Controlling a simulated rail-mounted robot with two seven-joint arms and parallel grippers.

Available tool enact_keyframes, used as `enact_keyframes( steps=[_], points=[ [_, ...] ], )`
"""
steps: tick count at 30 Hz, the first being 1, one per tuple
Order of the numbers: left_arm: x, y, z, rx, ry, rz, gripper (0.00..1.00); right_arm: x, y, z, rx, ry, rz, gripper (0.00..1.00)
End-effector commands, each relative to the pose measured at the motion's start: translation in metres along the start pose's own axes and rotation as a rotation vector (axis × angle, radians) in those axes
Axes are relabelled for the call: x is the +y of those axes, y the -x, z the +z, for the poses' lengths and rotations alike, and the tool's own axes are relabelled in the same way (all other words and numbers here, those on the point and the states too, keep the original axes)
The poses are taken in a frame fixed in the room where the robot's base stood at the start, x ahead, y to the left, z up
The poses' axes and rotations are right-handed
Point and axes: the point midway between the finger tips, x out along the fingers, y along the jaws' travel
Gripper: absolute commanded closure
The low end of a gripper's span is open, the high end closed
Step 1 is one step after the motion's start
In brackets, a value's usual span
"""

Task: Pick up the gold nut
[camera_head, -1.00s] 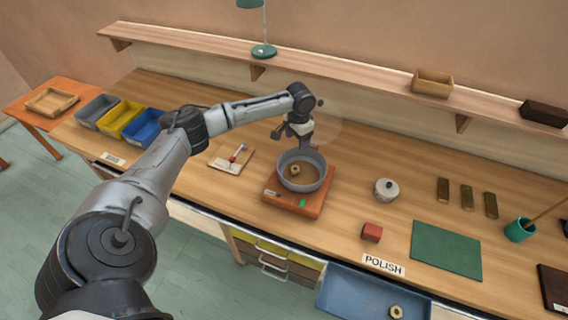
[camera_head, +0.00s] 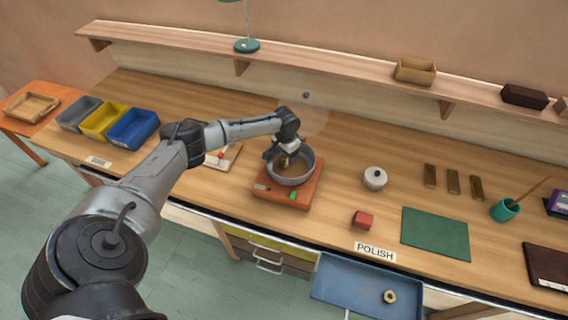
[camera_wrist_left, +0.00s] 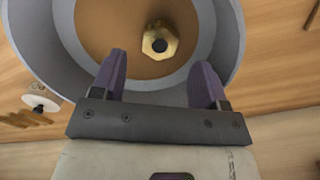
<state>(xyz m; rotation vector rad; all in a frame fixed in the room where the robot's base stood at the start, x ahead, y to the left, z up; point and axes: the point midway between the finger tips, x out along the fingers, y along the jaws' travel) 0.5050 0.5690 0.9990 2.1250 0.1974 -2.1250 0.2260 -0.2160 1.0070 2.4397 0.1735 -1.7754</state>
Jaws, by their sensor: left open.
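A gold nut (camera_wrist_left: 161,41) lies on the brown floor of a grey round pan (camera_wrist_left: 238,30), right of centre in the left wrist view. In the head view the pan (camera_head: 312,168) stands on an orange-brown base (camera_head: 275,196), and my gripper mostly hides the nut. My left gripper (camera_wrist_left: 160,65) is open, its two purple fingers reaching over the pan's rim. The nut is between and just beyond the fingertips, apart from both. Another gold nut-like ring (camera_head: 390,296) lies in the blue tray (camera_head: 345,283). My right gripper is not in view.
Three bins, including a blue one (camera_head: 133,128), stand left. A shelf (camera_head: 330,71) runs along the wall behind.

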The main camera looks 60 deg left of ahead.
Motion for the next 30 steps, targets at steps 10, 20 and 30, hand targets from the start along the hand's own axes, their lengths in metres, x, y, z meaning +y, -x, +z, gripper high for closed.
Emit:
enact_keyframes(
  steps=[10,20,30],
  points=[
    [0.002,-0.032,0.001,0.0,0.0,0.001,0.32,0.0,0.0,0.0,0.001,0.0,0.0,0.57],
    [0.001,-0.033,0.001,0.0,0.0,0.001,0.41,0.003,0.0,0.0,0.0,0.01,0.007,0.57],
    [0.001,-0.033,0.001,0.0,0.001,0.001,0.73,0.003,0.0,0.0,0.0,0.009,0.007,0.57]
  ],
)
